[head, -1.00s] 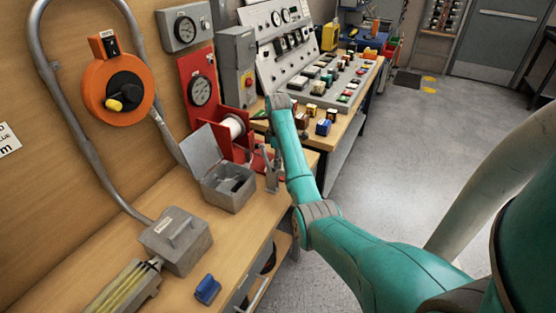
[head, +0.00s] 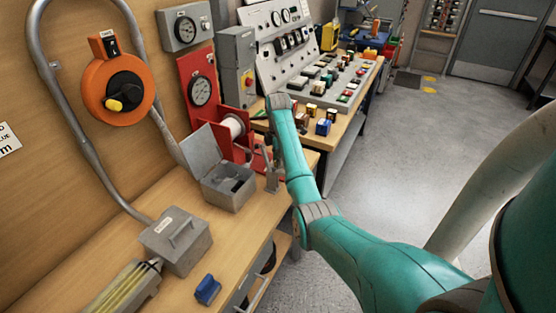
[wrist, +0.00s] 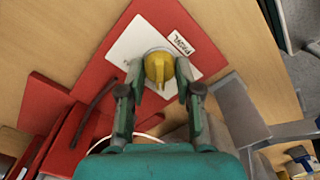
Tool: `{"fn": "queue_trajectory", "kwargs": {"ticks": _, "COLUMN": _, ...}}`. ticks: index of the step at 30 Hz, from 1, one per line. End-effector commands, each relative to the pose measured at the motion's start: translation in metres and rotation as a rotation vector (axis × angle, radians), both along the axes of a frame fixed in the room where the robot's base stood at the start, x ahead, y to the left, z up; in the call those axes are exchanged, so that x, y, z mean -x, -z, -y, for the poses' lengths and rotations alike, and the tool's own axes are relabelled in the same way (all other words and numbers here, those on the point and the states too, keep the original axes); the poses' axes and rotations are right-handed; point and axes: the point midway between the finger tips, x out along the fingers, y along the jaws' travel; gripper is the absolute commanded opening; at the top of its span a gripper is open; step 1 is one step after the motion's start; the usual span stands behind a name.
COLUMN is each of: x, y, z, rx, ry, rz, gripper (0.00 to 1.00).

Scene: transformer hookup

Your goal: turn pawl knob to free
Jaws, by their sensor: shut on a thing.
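In the wrist view the yellow pawl knob (wrist: 158,68) sits on a white plate (wrist: 130,46) with a label reading PAWL (wrist: 181,42). The plate is on a red panel (wrist: 170,14). My gripper (wrist: 159,72) has its two fingers on either side of the knob and is shut on it. In the head view my gripper (head: 272,180) is small, down beside the red spool stand (head: 238,148); the pawl knob cannot be made out there.
An open grey box (head: 228,186) stands left of my gripper on the wooden bench. A closed grey box (head: 176,240) and a blue item (head: 207,289) lie nearer. The orange reel unit (head: 118,90) hangs on the wall. A sloped control console (head: 290,60) stands behind my arm.

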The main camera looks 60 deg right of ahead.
Motion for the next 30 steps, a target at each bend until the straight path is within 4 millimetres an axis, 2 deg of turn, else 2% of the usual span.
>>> {"fn": "queue_trajectory", "kwargs": {"ticks": 3, "x": 0.0011, "y": 0.0019, "z": -0.0001, "rx": -0.002, "ry": 0.001, "rz": -0.002, "gripper": 0.00}}
{"fn": "queue_trajectory", "kwargs": {"ticks": 4, "x": 0.0011, "y": 0.0020, "z": -0.0001, "rx": -0.002, "ry": 0.001, "rz": -0.002, "gripper": 0.36}}
{"fn": "queue_trajectory", "kwargs": {"ticks": 6, "x": 0.0009, "y": 0.0019, "z": -0.0001, "rx": -0.002, "ry": 0.001, "rz": -0.002, "gripper": 0.54}}
{"fn": "queue_trajectory", "kwargs": {"ticks": 7, "x": 0.0009, "y": 0.0017, "z": -0.0001, "rx": -0.002, "ry": 0.001, "rz": -0.002, "gripper": 0.59}}
{"fn": "queue_trajectory", "kwargs": {"ticks": 20, "x": 0.0002, "y": 0.0004, "z": -0.0001, "rx": -0.001, "ry": 0.035, "rz": -0.001, "gripper": 0.59}}
{"fn": "queue_trajectory", "kwargs": {"ticks": 30, "x": 0.0001, "y": 0.0002, "z": 0.0000, "rx": 0.000, "ry": 0.320, "rz": 0.000, "gripper": 0.59}}
